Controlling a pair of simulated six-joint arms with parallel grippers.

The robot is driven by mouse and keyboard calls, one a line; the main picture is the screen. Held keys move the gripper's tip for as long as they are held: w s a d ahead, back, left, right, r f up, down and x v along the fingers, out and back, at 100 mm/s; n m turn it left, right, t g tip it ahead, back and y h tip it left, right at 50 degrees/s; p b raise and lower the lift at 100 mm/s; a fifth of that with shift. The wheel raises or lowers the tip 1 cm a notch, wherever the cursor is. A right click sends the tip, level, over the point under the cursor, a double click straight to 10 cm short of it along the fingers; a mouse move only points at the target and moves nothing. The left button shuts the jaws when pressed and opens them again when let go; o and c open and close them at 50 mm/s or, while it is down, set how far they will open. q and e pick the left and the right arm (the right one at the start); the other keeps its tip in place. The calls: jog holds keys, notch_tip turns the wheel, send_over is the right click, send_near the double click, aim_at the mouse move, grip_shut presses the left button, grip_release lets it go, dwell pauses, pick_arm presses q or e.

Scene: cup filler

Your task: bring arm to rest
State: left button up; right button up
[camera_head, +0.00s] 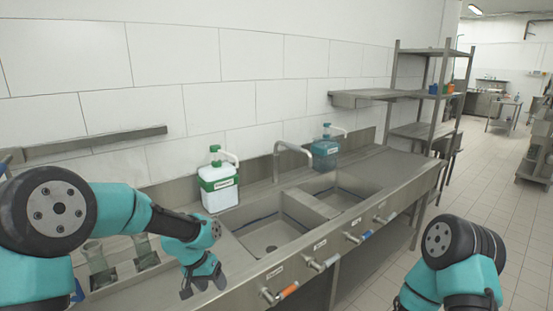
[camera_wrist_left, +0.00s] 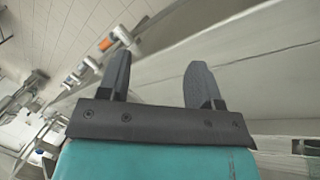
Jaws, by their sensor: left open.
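My left gripper (camera_head: 204,286) is open and empty in the head view. It hangs in front of the metal counter's front edge, left of the orange-handled tap. In the left wrist view my left gripper (camera_wrist_left: 158,66) shows two dark fingers apart with nothing between them. My right arm shows only in part at the lower right of the head view, and its gripper is out of frame.
A metal counter (camera_head: 380,165) has two sinks. A white and green jug (camera_head: 219,184) and a teal jug (camera_head: 326,150) stand behind them. Glass cups (camera_head: 97,262) stand in a holder at left. Labelled taps with orange (camera_head: 288,291) and blue handles line the front.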

pick_arm(q)
jog(key=s+a+f+n, duration=0.1)
jog(key=s+f+n, duration=0.1)
jog(key=s+f, duration=0.9)
jog(key=s+a+f+n, duration=0.2)
jog(key=s+f, duration=0.9)
jog(key=f, duration=0.4)
jog(key=shift+s+a+f+t, duration=0.25)
jog(key=shift+s+a+t, duration=0.05)
jog(key=shift+s, duration=0.1)
